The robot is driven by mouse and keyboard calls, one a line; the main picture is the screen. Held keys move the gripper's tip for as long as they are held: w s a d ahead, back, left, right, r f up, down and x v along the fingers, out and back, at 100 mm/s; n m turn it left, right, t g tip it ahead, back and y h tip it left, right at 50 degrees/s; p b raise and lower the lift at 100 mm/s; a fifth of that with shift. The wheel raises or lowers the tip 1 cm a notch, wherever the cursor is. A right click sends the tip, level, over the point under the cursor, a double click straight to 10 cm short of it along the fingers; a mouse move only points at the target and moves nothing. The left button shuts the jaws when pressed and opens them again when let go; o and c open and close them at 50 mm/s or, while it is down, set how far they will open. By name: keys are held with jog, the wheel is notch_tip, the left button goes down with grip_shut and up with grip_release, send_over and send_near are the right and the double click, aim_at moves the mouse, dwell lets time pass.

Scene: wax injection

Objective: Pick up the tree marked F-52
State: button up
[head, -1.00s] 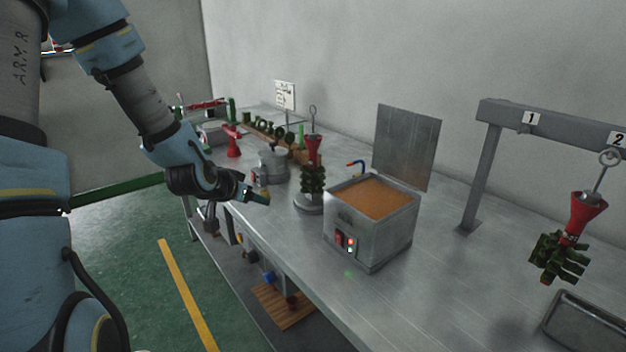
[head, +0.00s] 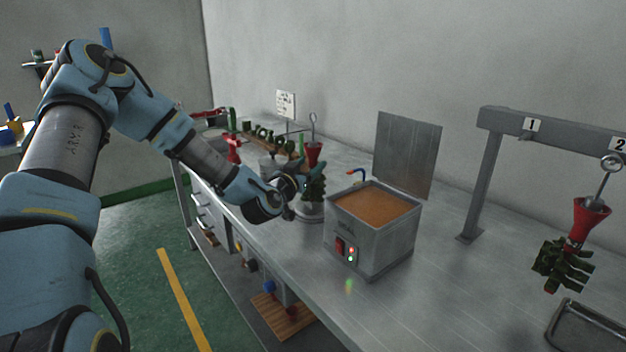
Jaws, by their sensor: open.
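A wax tree (head: 314,162) stands upright on a round grey base (head: 309,214), left of the wax pot. It has a red funnel-shaped top with a metal hook and dark green pieces below. My gripper (head: 302,184) is at the tree's left side, its fingers close to the green pieces. It is open, but whether the fingers are around the tree or only beside it cannot be told. A second tree (head: 579,222) hangs by its hook under the rack at the right, by the label 2. No F-52 marking is readable on either tree.
An open metal pot (head: 372,235) of orange wax stands just right of the standing tree, lid raised. A grey rack (head: 482,175) and a tray (head: 590,328) are at the right. Green pieces (head: 262,138) line a wooden strip behind. The bench front is clear.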

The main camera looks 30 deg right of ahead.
jog(key=p+x, duration=0.1)
jog(key=x, duration=0.2)
jog(key=p+x, duration=0.1)
jog(key=shift+d+r+p, duration=0.2)
jog(key=shift+r+p, duration=0.15)
jog(key=shift+w+d+f, duration=0.1)
jog(key=shift+w+d, duration=0.15)
grip_shut()
dwell(0.9)
